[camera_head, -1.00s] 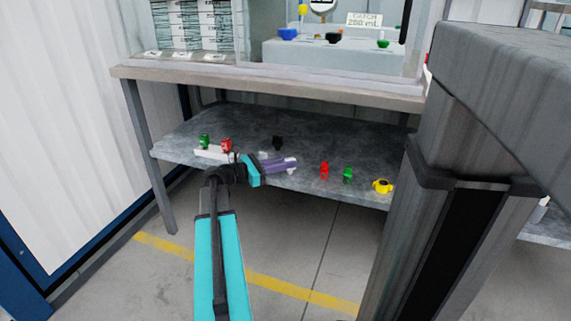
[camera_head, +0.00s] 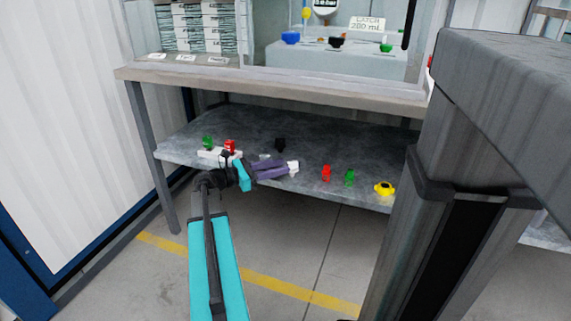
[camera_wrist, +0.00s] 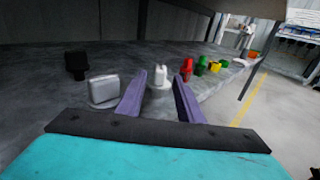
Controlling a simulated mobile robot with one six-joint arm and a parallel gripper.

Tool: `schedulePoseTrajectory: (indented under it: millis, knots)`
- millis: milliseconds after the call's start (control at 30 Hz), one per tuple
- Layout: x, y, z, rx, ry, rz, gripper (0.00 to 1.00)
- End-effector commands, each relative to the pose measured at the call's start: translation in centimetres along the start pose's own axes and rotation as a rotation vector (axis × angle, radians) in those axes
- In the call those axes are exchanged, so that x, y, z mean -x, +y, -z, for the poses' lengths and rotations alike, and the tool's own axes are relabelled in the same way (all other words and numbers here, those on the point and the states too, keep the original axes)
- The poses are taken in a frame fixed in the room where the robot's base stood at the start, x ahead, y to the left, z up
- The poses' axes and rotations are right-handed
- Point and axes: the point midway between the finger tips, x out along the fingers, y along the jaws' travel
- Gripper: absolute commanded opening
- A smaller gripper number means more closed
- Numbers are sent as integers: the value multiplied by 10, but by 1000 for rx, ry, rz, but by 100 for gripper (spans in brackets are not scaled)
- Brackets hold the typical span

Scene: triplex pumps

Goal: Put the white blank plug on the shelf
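The white blank plug (camera_head: 293,167) stands upright on the lower shelf (camera_head: 310,150), near its front edge. In the wrist view the plug (camera_wrist: 160,77) shows in the gap between my two purple fingers, at or just past their tips. My gripper (camera_head: 286,167) is open, lying low over the shelf and pointing right. In the wrist view the fingers (camera_wrist: 160,82) are apart, with visible space on both sides of the plug. Neither finger clearly touches it.
Red (camera_head: 326,173), green (camera_head: 349,177) and yellow (camera_head: 383,188) parts stand right along the front edge. A black part (camera_head: 279,144) stands behind. A pale grey block (camera_wrist: 103,88) is beside my left finger. A white holder (camera_head: 212,155) with green and red parts stands left.

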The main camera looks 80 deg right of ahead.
Motion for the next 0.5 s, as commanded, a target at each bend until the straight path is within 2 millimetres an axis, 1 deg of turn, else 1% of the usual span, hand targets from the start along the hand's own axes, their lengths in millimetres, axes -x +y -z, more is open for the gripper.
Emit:
schedulePoseTrajectory:
  millis: [33,300,500]
  knots:
    - [9,0,-3,1,0,-2,34]
    - [49,0,-2,1,0,-2,34]
    - [71,0,-1,0,1,-1,34]
